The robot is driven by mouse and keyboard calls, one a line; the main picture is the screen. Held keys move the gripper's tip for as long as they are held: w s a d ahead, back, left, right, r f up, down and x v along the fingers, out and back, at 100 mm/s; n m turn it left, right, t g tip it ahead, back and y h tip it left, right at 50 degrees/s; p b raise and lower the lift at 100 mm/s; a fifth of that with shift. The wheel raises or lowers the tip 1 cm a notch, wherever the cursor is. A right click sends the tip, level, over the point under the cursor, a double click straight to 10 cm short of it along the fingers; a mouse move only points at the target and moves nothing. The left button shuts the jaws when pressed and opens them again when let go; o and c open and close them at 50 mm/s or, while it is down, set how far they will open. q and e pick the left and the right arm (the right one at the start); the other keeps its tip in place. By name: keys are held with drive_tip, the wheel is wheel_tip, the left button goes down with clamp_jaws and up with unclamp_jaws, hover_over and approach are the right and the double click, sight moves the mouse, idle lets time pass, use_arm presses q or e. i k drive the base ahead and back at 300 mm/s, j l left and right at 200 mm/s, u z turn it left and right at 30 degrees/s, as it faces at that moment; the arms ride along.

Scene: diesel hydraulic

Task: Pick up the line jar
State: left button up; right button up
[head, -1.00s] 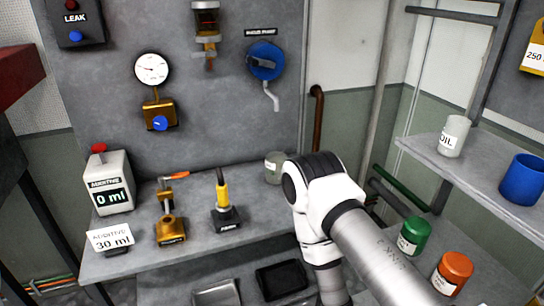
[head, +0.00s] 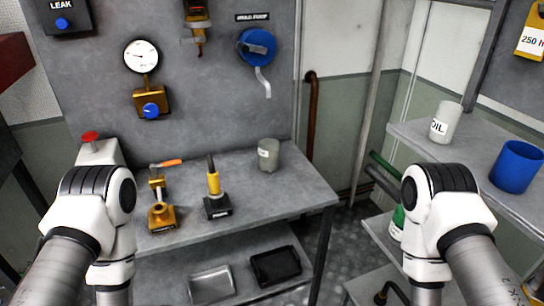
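A small pale grey jar (head: 268,155) with a white label stands upright at the back right of the grey workbench (head: 285,195). Its label is too small to read, so I cannot confirm that it is the line jar. Another pale jar (head: 446,122), labelled OIL, stands on the right-hand shelf. My left and right arms show at the lower left and lower right. Neither gripper shows in the head view, and both arms are clear of the grey jar.
A brass tool (head: 161,214) and a yellow-handled tool (head: 213,190) stand left of the jar. A blue cup (head: 516,167) is on the right shelf (head: 415,135). Two trays, one grey (head: 211,284) and one black (head: 275,266), lie below the bench top. The bench's right end is clear.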

sight(269, 148)
drive_tip(key=i+l+u, duration=0.2)
drive_tip(key=u, duration=0.3)
drive_tip(key=i+l+u, duration=0.15)
drive_tip(key=l+u, duration=0.35)
drive_tip(key=j, duration=0.05)
